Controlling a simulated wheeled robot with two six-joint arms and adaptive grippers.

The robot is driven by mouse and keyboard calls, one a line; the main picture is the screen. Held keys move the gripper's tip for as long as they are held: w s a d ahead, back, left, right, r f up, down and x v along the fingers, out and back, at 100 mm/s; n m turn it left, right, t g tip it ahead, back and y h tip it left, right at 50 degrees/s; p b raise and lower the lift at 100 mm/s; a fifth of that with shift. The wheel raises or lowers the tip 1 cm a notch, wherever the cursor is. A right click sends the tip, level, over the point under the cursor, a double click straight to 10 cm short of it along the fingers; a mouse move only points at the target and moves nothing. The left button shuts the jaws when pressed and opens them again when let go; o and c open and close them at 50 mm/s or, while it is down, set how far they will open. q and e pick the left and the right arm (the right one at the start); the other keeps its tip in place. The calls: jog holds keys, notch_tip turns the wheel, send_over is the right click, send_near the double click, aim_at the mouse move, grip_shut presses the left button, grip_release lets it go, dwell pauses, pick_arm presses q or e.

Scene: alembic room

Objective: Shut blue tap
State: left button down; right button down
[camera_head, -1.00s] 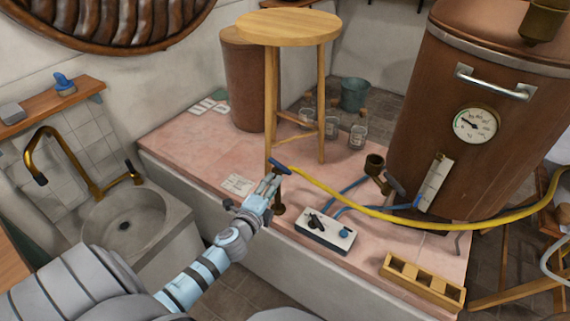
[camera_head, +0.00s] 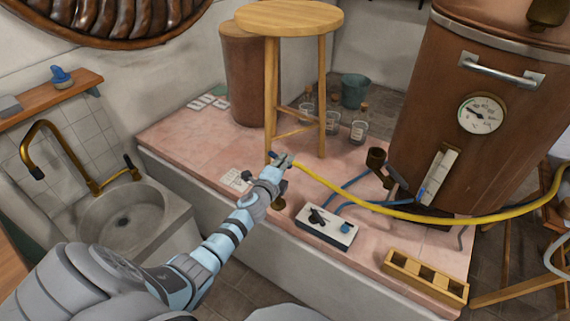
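The blue tap (camera_head: 271,154) is at the left end of the yellow hose, on a brass post (camera_head: 279,202) on the pink tiled platform. Only a small blue bit of its handle shows; my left gripper covers the rest. My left gripper (camera_head: 284,160) is at the handle, its fingertips overlapping it in the head view. Whether the fingers are closed on the handle or only beside it cannot be told. My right gripper is not in view.
The yellow hose (camera_head: 400,214) runs right from the tap. A wooden stool (camera_head: 289,18) stands just behind the gripper. A white control box (camera_head: 327,226) and a wooden rack (camera_head: 425,276) lie to the right, before a copper boiler (camera_head: 470,130). A stone sink (camera_head: 150,210) is left.

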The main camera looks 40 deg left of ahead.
pick_arm(q)
jog(key=shift+w+d+f+n+g+y+b, duration=0.1)
jog(key=shift+w+f+n+g+y+b, duration=0.1)
jog(key=shift+n+y+b, duration=0.5)
jog(key=shift+w+f+n+g+y+b, duration=0.1)
jog(key=shift+w+n+g+y+b, duration=0.1)
jog(key=shift+y+b, duration=0.5)
jog(key=shift+r+b, duration=0.15)
jog(key=shift+b, duration=0.15)
jog(key=shift+r+n, duration=0.15)
jog(key=shift+n, duration=0.15)
jog(key=c, duration=1.6)
grip_release()
jog(key=shift+o, duration=0.2)
jog(key=shift+s, duration=0.25)
jog(key=v, duration=1.1)
jog(key=shift+s+d+r, duration=0.15)
jog(key=shift+d, duration=0.15)
